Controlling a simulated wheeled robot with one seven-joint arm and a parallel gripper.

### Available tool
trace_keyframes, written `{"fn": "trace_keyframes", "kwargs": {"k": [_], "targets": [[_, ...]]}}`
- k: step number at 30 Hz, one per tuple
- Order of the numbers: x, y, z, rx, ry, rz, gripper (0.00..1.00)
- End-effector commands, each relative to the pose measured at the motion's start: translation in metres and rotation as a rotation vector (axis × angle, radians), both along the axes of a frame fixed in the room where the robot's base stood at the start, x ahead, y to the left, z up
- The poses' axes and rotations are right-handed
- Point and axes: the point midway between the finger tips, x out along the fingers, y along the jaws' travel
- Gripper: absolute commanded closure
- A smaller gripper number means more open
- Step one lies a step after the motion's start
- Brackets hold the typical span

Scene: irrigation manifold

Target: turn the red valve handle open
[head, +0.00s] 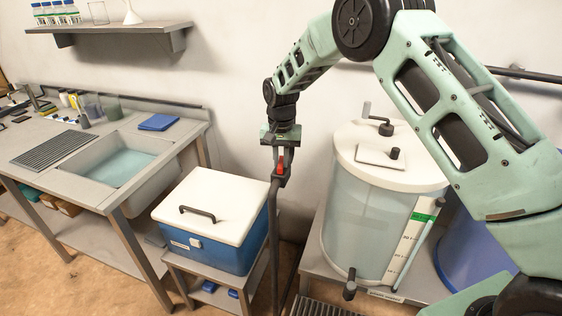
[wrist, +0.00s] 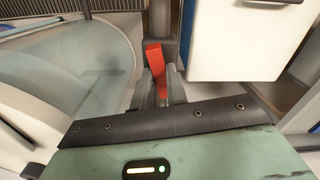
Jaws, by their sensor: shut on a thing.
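The red valve handle (head: 282,163) is small in the head view, at the top of a dark upright pipe (head: 275,215) between the blue cooler and the clear tank. My gripper (head: 279,158) points down over it from above. In the wrist view the red handle (wrist: 154,68) shows between the two grey fingers of my gripper (wrist: 161,88), which are shut on it. The handle's lower end is hidden between the fingers. The dark valve body (wrist: 160,20) is just beyond the handle. How far the handle is turned cannot be told.
A blue cooler with a white lid (head: 212,215) stands close left of the pipe. A clear tank (head: 375,215) with a white lid stands close right. A sink bench (head: 115,250) is at the left, and a wall shelf (head: 110,27) is above.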

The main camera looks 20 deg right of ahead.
Motion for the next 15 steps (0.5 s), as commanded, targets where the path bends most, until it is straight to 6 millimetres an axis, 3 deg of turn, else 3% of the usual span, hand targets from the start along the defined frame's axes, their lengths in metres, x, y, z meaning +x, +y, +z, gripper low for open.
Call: {"fn": "trace_keyframes", "kwargs": {"k": [15], "targets": [[0.0009,0.0001,0.0010,0.001,-0.004,-0.225,1.00]]}}
